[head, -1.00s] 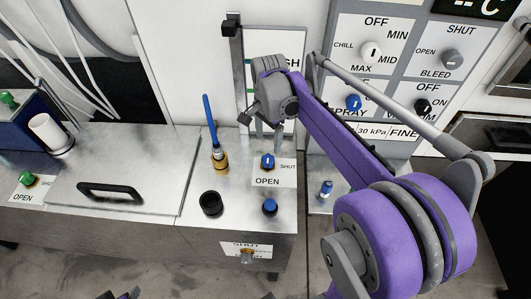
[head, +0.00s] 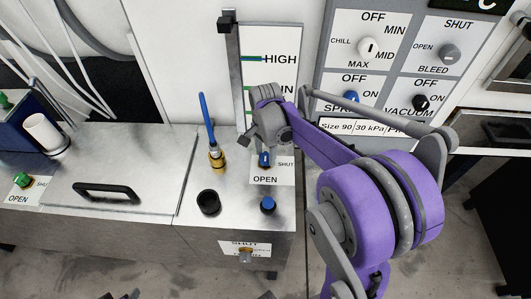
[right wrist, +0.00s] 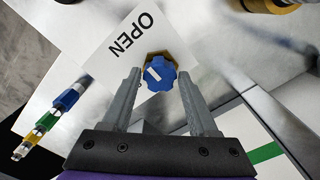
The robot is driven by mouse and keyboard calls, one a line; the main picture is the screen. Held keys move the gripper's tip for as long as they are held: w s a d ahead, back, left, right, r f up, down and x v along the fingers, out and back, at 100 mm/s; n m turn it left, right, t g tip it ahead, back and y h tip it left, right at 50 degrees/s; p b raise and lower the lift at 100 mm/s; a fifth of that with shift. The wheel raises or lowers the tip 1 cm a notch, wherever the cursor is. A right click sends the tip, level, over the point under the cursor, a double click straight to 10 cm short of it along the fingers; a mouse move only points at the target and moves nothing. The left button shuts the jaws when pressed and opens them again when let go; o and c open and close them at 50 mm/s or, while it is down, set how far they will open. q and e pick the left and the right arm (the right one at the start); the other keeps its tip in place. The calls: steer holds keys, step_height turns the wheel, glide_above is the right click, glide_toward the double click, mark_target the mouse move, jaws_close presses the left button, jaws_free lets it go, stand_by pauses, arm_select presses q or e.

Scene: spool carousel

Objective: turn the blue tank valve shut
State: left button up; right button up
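The blue tank valve knob (head: 265,160) stands on the steel counter top by a white label reading OPEN and SHUT (head: 268,175). In the right wrist view the knob (right wrist: 160,72) sits on a brass base, with a white pointer mark on its left side. My right gripper (right wrist: 159,74) is open, with one finger on each side of the knob in the picture and gaps showing. I cannot tell whether the fingertips are down at knob height. In the head view my right wrist hides part of the knob and gripper. My left gripper is not in view.
A brass fitting with a blue handle (head: 216,155) stands left of the knob. A black cup (head: 208,202) and another blue knob (head: 268,205) are in front. A level gauge (head: 283,60) and control panel (head: 410,60) rise behind. A banded fitting (right wrist: 50,121) shows at left in the wrist view.

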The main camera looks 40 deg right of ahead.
jaws_close()
steer(key=shift+n, duration=0.3)
steer(key=n, duration=0.3)
steer(key=shift+n+b, duration=0.3)
steer(key=n, duration=0.4)
steer(key=shift+n, duration=0.3)
steer(key=n+b, duration=0.1)
steer(key=n, duration=0.8)
